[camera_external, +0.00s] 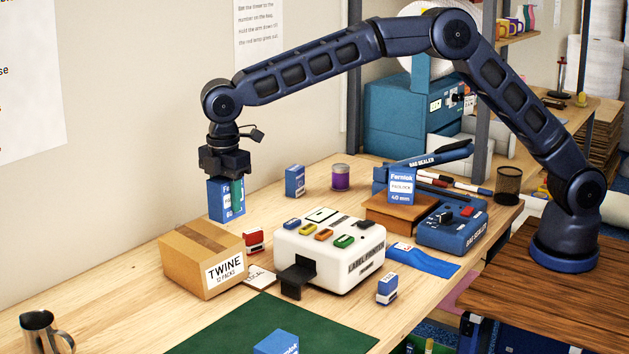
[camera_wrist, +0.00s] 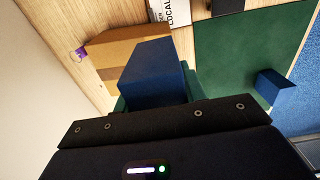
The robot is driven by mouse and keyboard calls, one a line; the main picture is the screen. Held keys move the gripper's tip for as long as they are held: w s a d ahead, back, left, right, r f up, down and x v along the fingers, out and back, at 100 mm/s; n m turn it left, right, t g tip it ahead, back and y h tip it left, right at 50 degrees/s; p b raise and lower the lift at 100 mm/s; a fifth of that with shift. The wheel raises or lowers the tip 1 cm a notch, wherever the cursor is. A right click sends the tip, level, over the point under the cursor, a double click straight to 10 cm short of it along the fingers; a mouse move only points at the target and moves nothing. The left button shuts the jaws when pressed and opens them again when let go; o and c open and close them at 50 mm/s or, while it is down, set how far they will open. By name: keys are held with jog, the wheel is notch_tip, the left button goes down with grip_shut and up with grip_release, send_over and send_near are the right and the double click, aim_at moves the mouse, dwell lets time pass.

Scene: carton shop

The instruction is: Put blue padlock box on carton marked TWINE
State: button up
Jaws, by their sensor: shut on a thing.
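My gripper (camera_external: 228,180) is shut on a blue padlock box (camera_external: 222,203) with a partly covered white label, held upright. Green finger pads press its sides; in the wrist view the blue box (camera_wrist: 155,70) extends out from my gripper. The brown carton marked TWINE (camera_external: 190,263) stands on the bench, with its label facing front. In the external view the held box is just above and behind the carton's top back edge. In the wrist view the box covers part of the carton (camera_wrist: 115,50). The exact gap between them cannot be told.
A white label printer (camera_external: 330,255) and a red stamp (camera_external: 254,240) stand right of the carton. More blue boxes stand at the back (camera_external: 295,181), on a brown block (camera_external: 402,187) and on the green mat (camera_external: 277,342). A metal jug (camera_external: 42,330) is front left.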

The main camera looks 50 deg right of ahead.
aim_at(228, 219)
jog(key=shift+f, duration=2.3)
jog(key=shift+f, duration=0.5)
jog(key=o, duration=1.1)
jog(key=shift+o, duration=0.2)
notch_tip(228, 219, up, 13)
jog(key=shift+d, duration=0.1)
